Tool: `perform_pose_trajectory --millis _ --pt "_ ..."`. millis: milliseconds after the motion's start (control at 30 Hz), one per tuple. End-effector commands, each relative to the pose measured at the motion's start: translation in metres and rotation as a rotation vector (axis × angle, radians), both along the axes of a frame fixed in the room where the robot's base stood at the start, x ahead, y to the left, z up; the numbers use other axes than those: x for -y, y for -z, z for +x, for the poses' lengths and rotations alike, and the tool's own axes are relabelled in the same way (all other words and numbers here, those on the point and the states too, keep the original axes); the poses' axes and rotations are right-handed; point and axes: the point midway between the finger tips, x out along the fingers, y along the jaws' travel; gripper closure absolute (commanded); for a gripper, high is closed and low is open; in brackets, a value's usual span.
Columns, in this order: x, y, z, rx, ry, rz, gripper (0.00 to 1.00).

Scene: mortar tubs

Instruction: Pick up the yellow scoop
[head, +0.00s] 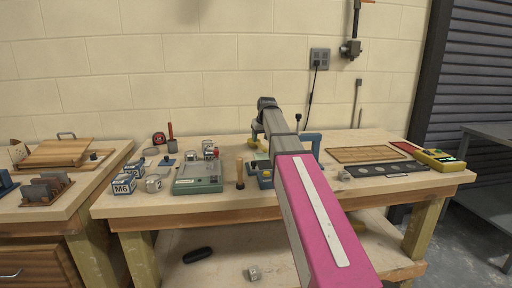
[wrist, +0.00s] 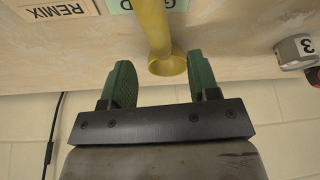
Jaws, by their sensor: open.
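The yellow scoop (wrist: 152,28) shows in the wrist view as a long yellow shaft running from the top edge down to a flared, rounded end. That end lies between and around the level of my gripper's two green fingertips (wrist: 159,62). My gripper is open, with a gap on both sides of the scoop, more on the left than on the right. In the head view a small yellow piece (head: 253,143), seemingly the scoop, shows at the back of the bench beside my arm. My arm hides most of that spot and the fingers there.
Labels reading REMIX (wrist: 62,10) and a green one (wrist: 160,4) lie near the scoop. A metal weight marked 3 (wrist: 296,51) stands to the right. In the head view a green scale (head: 198,178), blue M6 boxes (head: 122,184) and a wooden board (head: 368,154) occupy the bench (head: 150,208).

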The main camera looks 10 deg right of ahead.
Motion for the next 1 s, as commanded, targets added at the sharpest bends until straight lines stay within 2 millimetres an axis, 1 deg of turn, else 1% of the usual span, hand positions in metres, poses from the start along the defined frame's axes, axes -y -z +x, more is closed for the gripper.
perform_pose_trajectory --millis 300,400,567,600,667,700,767,1000 --pt "-0.004 0.038 0.016 -0.003 0.000 -0.001 0.45" --pt "-0.005 0.042 0.017 -0.002 0.000 0.000 0.45" --pt "-0.005 0.042 0.017 -0.001 0.000 0.000 0.45" --pt "-0.005 0.042 0.017 -0.001 0.000 0.000 0.48" --pt "-0.005 0.042 0.017 -0.001 0.000 0.000 0.67" --pt "-0.005 0.042 0.017 -0.001 0.000 0.000 0.80" --pt "-0.005 0.042 0.017 -0.001 0.000 0.000 1.00" --pt "-0.005 0.042 0.017 0.000 0.000 0.000 1.00"
